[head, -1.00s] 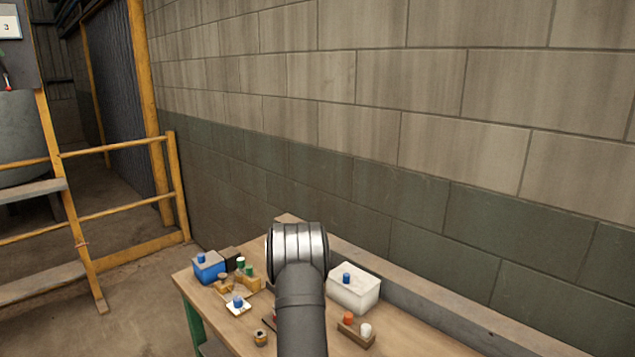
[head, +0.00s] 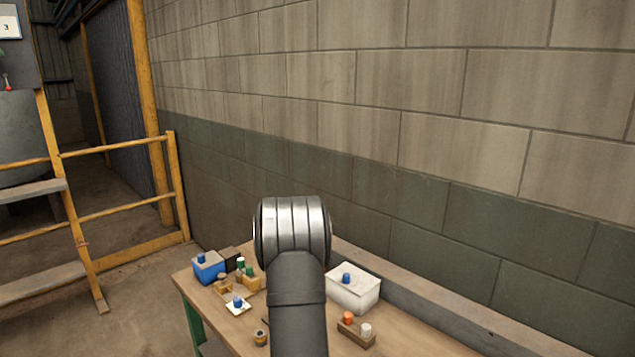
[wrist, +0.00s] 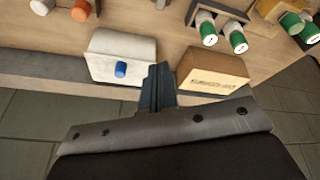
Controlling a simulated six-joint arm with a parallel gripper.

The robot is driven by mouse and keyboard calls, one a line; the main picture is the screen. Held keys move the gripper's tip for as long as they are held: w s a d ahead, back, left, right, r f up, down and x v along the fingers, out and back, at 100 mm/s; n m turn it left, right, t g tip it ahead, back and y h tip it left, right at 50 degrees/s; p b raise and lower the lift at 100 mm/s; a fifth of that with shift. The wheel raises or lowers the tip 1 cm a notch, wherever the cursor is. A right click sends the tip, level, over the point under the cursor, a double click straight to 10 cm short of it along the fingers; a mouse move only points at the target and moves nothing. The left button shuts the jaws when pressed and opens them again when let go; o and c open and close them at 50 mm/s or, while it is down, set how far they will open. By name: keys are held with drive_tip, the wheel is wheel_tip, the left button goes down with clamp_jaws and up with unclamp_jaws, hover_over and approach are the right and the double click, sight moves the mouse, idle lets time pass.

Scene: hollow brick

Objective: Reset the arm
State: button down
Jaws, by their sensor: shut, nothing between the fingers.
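My gripper (wrist: 157,88) shows in the wrist view with its dark fingers together and nothing between them. It appears in front of the gap between a white box with a blue knob (wrist: 122,55) and a brown box (wrist: 212,72). In the head view my arm rises over the middle of the workbench (head: 215,318), and its metal joint hides part of the bench. The gripper itself is hidden there. The white box (head: 352,290) stands to the right of my arm.
A blue box (head: 208,268), green-topped pieces (head: 246,271) and a white piece with a blue knob (head: 238,305) are on the bench's left. A wooden holder with orange and white pegs (head: 356,332) is at the right front. A block wall (head: 440,150) stands behind the bench.

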drive_tip(key=s+a+r+n+t, duration=0.1)
drive_tip(key=s+a+r+n, duration=0.1)
drive_tip(key=s+r+n, duration=0.4)
drive_tip(key=shift+s+a+r+n+y, duration=0.15)
drive_tip(key=shift+s+r+n+y, duration=0.25)
drive_tip(key=shift+s+n, duration=1.45)
drive_tip(key=shift+w+n, duration=0.75)
drive_tip(key=shift+w, duration=0.05)
drive_tip(key=shift+w+f, duration=0.1)
drive_tip(key=w+d+f+m, duration=0.2)
drive_tip(key=w+f+m, duration=0.4)
drive_tip(key=m, duration=0.4)
drive_tip(key=shift+w+g+h, duration=0.3)
drive_tip(key=shift+w+g, duration=0.1)
drive_tip(key=shift+w, duration=0.3)
drive_tip(key=shift+r, duration=0.1)
